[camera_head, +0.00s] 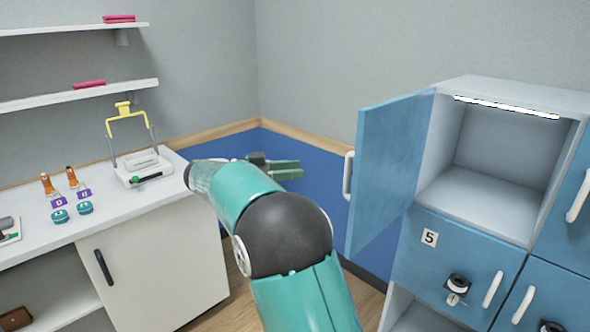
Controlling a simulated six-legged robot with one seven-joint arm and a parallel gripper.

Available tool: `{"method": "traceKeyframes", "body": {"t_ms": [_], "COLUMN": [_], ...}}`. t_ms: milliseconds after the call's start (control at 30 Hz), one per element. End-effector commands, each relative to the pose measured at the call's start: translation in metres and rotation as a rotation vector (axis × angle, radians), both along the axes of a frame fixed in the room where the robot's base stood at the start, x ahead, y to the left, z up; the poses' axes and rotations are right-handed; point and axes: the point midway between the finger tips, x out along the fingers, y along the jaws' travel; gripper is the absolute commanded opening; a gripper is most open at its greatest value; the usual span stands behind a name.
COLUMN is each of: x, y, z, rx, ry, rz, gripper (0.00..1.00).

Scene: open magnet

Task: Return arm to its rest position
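My teal arm with a dark round joint reaches up from the bottom middle of the head view and bends toward the upper left. My gripper (286,169) shows beyond the arm, in front of the blue lower wall, with its green fingers pointing right. It is partly hidden by the arm and small in view, so I cannot tell whether it is open or shut. I see nothing held between its fingers.
An open blue door (388,170) of an empty lit locker (500,165) stands right of my gripper. At left, a white counter (185,208) bears a yellow-handled device (140,160), orange-topped items (72,178) and teal discs (84,208). Shelves (75,95) hang above.

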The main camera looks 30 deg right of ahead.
Motion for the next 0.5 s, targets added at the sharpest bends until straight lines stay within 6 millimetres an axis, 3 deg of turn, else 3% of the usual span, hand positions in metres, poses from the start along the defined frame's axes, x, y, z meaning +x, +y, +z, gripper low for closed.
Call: {"method": "traceKeyframes", "body": {"t_ms": [333,500], "x": [0.001,0.015], "y": [-0.002,-0.014], "z": [0.004,0.037], "rx": [-0.006,-0.062], "ry": [-0.014,-0.121], "rz": [0.022,0.232], "gripper": [0.34,0.34]}}
